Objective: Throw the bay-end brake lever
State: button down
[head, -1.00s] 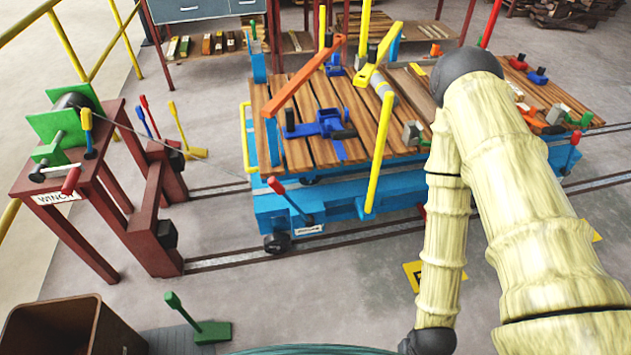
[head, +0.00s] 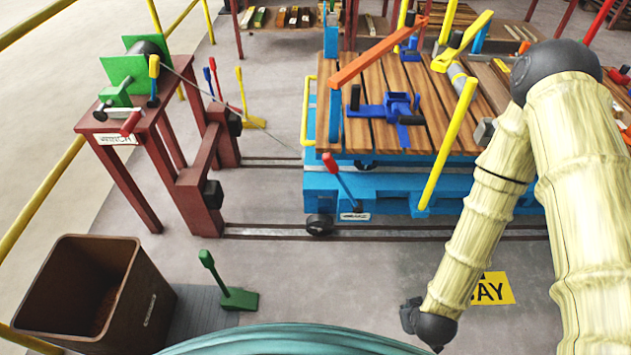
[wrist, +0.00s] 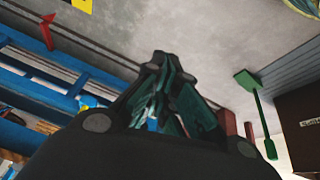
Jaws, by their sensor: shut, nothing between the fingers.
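A red lever (wrist: 47,30) stands out from the cart's blue side in the wrist view, beside the rail and near a yellow floor sign; I take it to be the bay-end brake lever. In the head view that spot seems hidden behind my arm. Another red-handled lever (head: 340,178), tilted, is on the cart's near side at the winch end, above a small white label. My gripper (wrist: 160,62) is shut and empty in the wrist view, over bare floor and apart from the levers. The head view does not show its fingers.
The blue cart (head: 300,182) with a plank deck stands on rails (head: 270,232). The winch stand (head: 187,190) is at left. A brown bin (head: 85,300) and a green floor lever (head: 222,275) are near me. A yellow BAY sign (head: 495,289) lies on otherwise clear floor.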

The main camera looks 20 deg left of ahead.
jog(key=w+a+n+t+y+b, duration=0.1)
jog(key=w+a+n+t+b, duration=0.75)
jog(key=w+a, duration=1)
jog(key=w+a+r+n+t+b, duration=0.1)
jog(key=a+r+n+t+b, duration=0.2)
jog(key=a+b, duration=0.4)
jog(key=w+a+r+n+t+b, duration=0.1)
jog(key=a+r+n+t+b, duration=0.2)
jog(key=a, duration=1)
notch_tip(320, 180, up, 3)
jog(key=n+b, duration=0.3)
jog(key=b, duration=0.2)
jog(key=shift+w+a+h, duration=0.15)
jog(key=shift+w+h, duration=0.25)
jog(key=shift+w+n, duration=0.1)
jog(key=shift+n, duration=0.25)
jog(key=w+d+r+b, duration=0.2)
jog(key=w+d+b, duration=0.1)
jog(key=w, duration=0.7)
jog(key=shift+w+r+b, duration=0.4)
jog(key=shift+b, duration=0.35)
